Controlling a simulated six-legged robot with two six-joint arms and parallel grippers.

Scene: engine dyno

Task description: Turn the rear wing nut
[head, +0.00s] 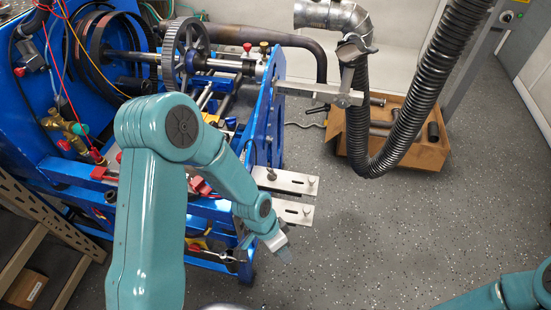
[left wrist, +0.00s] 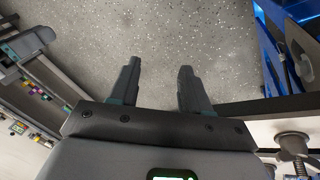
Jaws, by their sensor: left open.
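My left arm reaches down over the blue engine stand, and its gripper (head: 285,252) is low, below and in front of two slotted metal plates (head: 285,181). In the left wrist view the two dark fingers (left wrist: 158,85) are apart, with nothing but grey floor between them. Small metal fasteners stand on the plates, one at the upper plate's right end (head: 312,181). I cannot tell which is the rear wing nut. A bolt-like metal fastener (left wrist: 292,143) shows at the lower right of the left wrist view, beside the gripper. My right gripper is out of view.
The blue stand (head: 268,110) carries a toothed pulley (head: 185,54) and shafts. A flexible black hose (head: 440,60) hangs beside a metal exhaust pipe and a cardboard box (head: 425,150). Speckled floor (head: 410,235) is free at right. A shelf (head: 30,245) stands at left.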

